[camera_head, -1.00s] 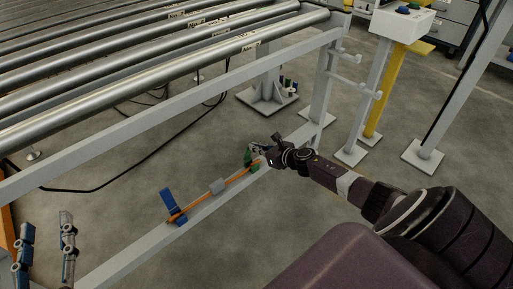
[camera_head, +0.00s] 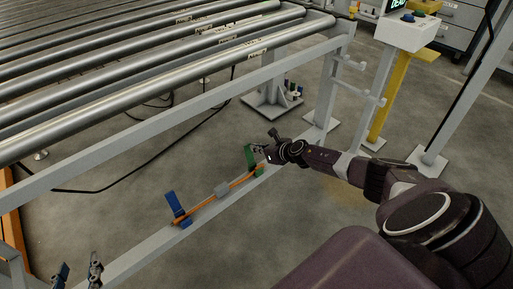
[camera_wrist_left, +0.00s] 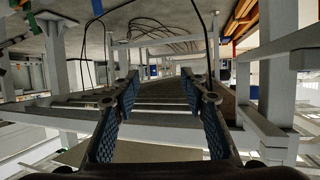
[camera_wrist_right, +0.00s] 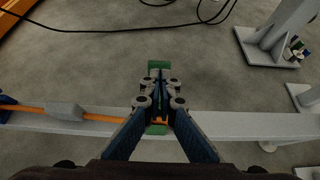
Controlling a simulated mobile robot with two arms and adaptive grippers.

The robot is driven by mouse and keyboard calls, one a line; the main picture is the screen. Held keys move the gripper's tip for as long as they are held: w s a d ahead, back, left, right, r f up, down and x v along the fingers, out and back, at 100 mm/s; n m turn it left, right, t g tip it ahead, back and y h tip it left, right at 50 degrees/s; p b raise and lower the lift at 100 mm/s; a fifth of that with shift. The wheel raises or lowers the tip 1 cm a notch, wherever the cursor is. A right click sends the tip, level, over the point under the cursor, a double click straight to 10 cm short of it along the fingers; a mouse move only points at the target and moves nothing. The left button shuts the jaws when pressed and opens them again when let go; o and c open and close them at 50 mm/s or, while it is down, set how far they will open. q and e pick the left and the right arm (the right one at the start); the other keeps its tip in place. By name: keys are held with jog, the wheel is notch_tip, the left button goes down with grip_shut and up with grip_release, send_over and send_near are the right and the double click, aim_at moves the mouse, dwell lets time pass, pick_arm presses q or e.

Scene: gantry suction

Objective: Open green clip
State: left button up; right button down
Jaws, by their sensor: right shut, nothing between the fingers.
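The green clip (camera_head: 250,157) sits on the grey lower rail with its lever standing up, at the end of an orange bar (camera_head: 208,203). My right gripper (camera_head: 262,152) is right beside it, its fingers shut with nothing between them. In the right wrist view the green clip (camera_wrist_right: 157,65) shows beyond and below the fingertips (camera_wrist_right: 159,88), which hide its middle. I cannot tell whether they touch it. My left gripper (camera_head: 78,272) is at the bottom left; in the left wrist view its fingers (camera_wrist_left: 160,88) are apart and empty.
A blue clip (camera_head: 178,207) stands up at the bar's other end, with a grey block (camera_head: 222,188) between. The roller conveyor (camera_head: 150,100) lies above the rail (camera_head: 130,262). A post (camera_head: 328,85) and control box (camera_head: 405,32) stand to the right.

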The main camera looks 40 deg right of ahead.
pick_arm(q)
jog(key=s+a+f+g+y+p, duration=0.1)
jog(key=s+a+f+g, duration=0.1)
jog(key=s+f+g, duration=0.2)
jog(key=shift+s+a+f, duration=0.15)
jog(key=shift+s+f, duration=0.65)
jog(key=shift+f, duration=0.65)
dwell(0.4)
